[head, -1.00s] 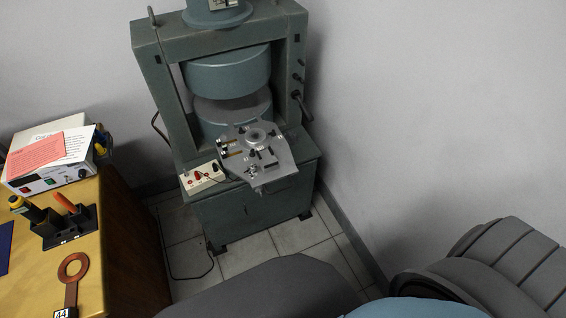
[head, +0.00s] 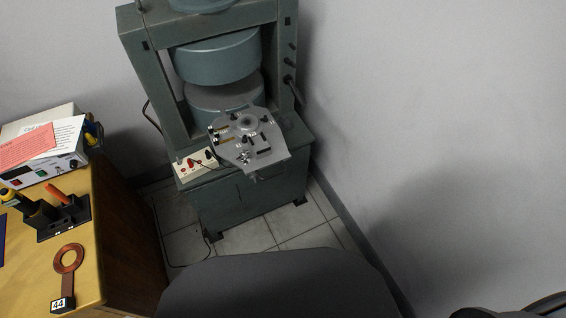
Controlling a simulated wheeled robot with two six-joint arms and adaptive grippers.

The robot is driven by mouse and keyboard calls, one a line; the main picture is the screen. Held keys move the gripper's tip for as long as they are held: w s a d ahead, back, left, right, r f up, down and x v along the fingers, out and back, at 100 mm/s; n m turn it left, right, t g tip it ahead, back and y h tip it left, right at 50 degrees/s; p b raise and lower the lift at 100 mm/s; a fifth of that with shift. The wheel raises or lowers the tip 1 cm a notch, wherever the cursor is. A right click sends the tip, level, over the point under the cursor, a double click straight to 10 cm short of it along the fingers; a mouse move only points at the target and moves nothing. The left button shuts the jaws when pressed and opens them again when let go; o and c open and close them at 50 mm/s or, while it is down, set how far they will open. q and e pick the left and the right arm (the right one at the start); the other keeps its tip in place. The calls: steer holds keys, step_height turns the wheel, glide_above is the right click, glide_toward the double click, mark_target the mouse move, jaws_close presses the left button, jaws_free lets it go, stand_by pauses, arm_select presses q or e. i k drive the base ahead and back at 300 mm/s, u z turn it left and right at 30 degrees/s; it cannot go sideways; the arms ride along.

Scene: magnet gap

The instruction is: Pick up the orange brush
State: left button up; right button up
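An orange-handled tool (head: 57,194), likely the orange brush, stands tilted in a black holder (head: 66,222) on the wooden table at the left. Only its orange handle shows; its lower end is hidden in the holder. Neither of my grippers can be made out in the head view.
A green magnet press (head: 241,203) stands at the back. Grey walls close in behind and right.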

mark_target(54, 191)
steer(key=u, duration=1.5)
